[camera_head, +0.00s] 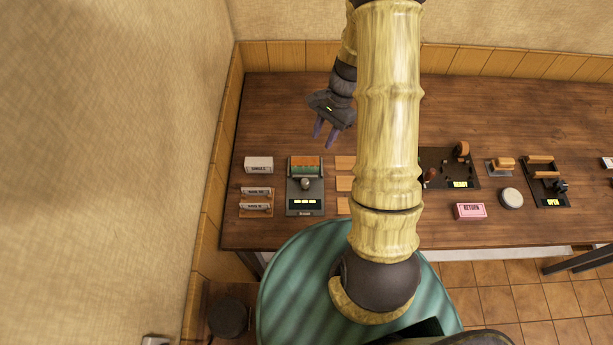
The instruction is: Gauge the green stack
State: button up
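A grey device (318,190) with a dark knob and a yellow-lit display lies on the left part of the table. At its back end are orange and green pieces; the green part (304,174) shows as a thin band in front of the orange part (305,162). They are too small to tell apart as sheets or blocks. My gripper (325,141) hangs above the table, behind and slightly right of this device. Its two purple fingers are apart, with nothing visible between them. My arm hides part of the table's middle.
A white labelled block (259,164) and a wooden rack (257,211) with labelled bars stand left. Wooden pads (345,184) lie right of the device. Beyond my arm are a dark press (447,168), a pink RETURN box (469,211) and a round tin (511,198). The table's back is clear.

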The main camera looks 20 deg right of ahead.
dwell(0.3)
jog(key=p, duration=0.4)
send_near(306, 180)
jog(key=x, duration=0.7)
jog(key=shift+a+f, duration=0.15)
jog(key=shift+f, duration=0.2)
jog(key=shift+x, duration=0.85)
jog(key=shift+s, duration=0.1)
